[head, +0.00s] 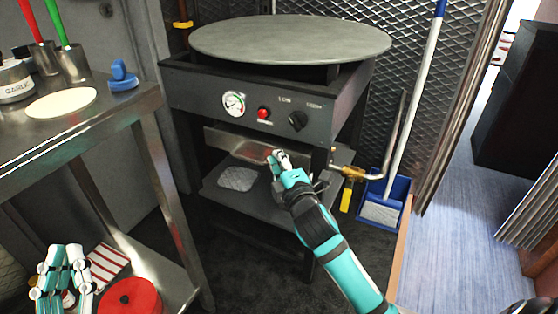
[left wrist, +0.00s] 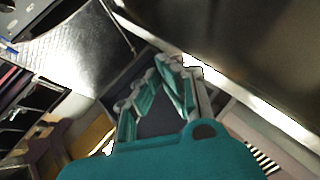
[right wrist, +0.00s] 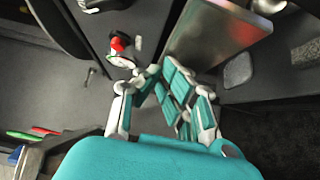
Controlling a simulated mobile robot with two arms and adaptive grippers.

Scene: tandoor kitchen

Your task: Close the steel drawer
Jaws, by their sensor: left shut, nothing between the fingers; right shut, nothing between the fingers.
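The steel drawer (head: 232,146) shows as a bright metal panel below the control panel of the black stove. How far it stands out is hard to tell. My right gripper (head: 279,158) is shut and empty at the panel's right end and hides part of it. In the right wrist view the steel drawer (right wrist: 217,32) lies just beyond the shut fingers (right wrist: 166,82); I cannot tell whether they touch. My left gripper (head: 66,262) is shut and empty, low at the left by the steel table's lower shelf. It also shows shut in the left wrist view (left wrist: 172,72).
A round griddle plate (head: 292,40) tops the stove. A brass gas valve (head: 354,172) and pipe stick out at its right, near my right arm. A blue dustpan (head: 384,200) and broom stand beyond. The steel table (head: 110,112) stands left, with a red lid (head: 130,299) below.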

